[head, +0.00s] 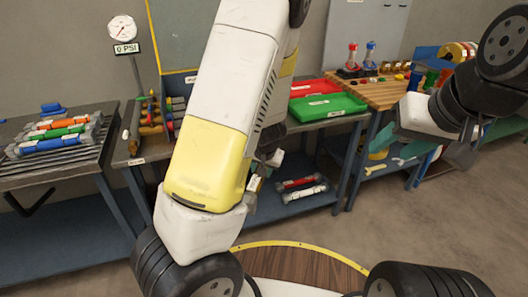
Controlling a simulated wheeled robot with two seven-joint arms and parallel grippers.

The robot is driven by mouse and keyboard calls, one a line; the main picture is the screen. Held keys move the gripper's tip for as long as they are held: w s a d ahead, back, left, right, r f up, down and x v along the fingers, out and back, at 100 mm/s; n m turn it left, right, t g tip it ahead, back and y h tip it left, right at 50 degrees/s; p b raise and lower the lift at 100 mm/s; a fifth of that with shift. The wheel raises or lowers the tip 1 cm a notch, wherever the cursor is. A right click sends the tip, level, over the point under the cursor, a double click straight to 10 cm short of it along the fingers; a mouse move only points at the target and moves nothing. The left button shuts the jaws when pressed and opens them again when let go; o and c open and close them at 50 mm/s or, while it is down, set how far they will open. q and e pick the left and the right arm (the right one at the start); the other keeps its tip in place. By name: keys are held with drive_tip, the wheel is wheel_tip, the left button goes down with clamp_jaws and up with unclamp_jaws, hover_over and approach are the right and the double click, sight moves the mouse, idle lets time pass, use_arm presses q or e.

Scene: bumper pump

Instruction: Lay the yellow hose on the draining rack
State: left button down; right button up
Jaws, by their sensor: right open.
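The draining rack (72,160) is the slatted top at the far left. A red-orange hose (62,122), a green hose (62,133) and a blue hose (48,147) lie side by side on it. I cannot make out a yellow hose; my large arm hides much of the middle bench. My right gripper (462,145) is at the right, open, with nothing seen between its fingers, far from the rack. Only dark and pale parts around my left gripper (266,163) show behind my arm, so its jaws and any load are unclear.
A pressure gauge (122,29) stands behind the rack, above a 0 PSI sign (127,48). A green tray (328,105) and a red tray (316,88) are on the middle bench. A red piece (298,183) lies on its lower shelf. The floor at right is clear.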

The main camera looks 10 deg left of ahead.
use_arm(q)
drive_tip(key=shift+s+d+f+n, duration=0.1)
drive_tip(key=shift+s+d+n, duration=0.1)
drive_tip(key=shift+d+n, duration=0.3)
drive_tip(key=shift+s+a+f+n+y, duration=0.1)
drive_tip(key=shift+s+a+n+y, duration=0.2)
drive_tip(key=shift+s, duration=0.05)
